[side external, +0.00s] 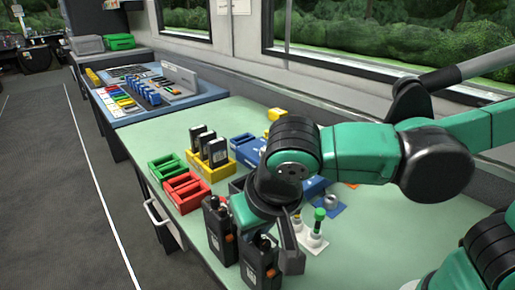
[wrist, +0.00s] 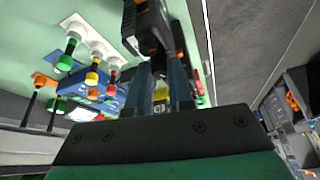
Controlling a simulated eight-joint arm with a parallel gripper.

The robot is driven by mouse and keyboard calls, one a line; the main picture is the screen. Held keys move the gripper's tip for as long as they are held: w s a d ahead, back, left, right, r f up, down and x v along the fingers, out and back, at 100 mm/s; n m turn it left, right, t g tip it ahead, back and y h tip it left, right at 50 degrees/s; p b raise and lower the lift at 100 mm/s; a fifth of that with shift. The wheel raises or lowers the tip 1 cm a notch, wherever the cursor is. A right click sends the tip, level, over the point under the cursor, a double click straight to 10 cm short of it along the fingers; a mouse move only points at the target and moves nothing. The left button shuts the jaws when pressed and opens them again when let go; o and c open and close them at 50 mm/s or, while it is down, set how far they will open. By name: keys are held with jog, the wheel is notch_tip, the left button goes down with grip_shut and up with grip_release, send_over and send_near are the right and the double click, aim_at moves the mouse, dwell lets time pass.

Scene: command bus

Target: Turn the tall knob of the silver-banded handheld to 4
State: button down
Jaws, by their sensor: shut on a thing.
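Two black handhelds stand upright at the front of the green table in the side view, a rear one (side external: 219,232) and a front one (side external: 259,268). Each has a small orange part near its top. I cannot make out a silver band or any knob numbers. My gripper (wrist: 160,62) points down at the top of the front handheld, with its fingers closed around a small part there. In the wrist view a dark handheld (wrist: 148,22) shows just past the fingertips. The gripped knob is mostly hidden by my fingers.
A white plate with a green-capped post (side external: 319,226) stands right of my gripper. A red crate (side external: 186,192), a green crate (side external: 166,169) and a yellow holder (side external: 226,176) with several dark handhelds stand farther back. The table's front right is clear.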

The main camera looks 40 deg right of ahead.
jog(key=shift+m, duration=0.6)
jog(key=shift+m+h, duration=0.3)
jog(key=c, duration=0.8)
grip_release()
jog(key=shift+o, duration=0.2)
jog(key=shift+v, duration=2.8)
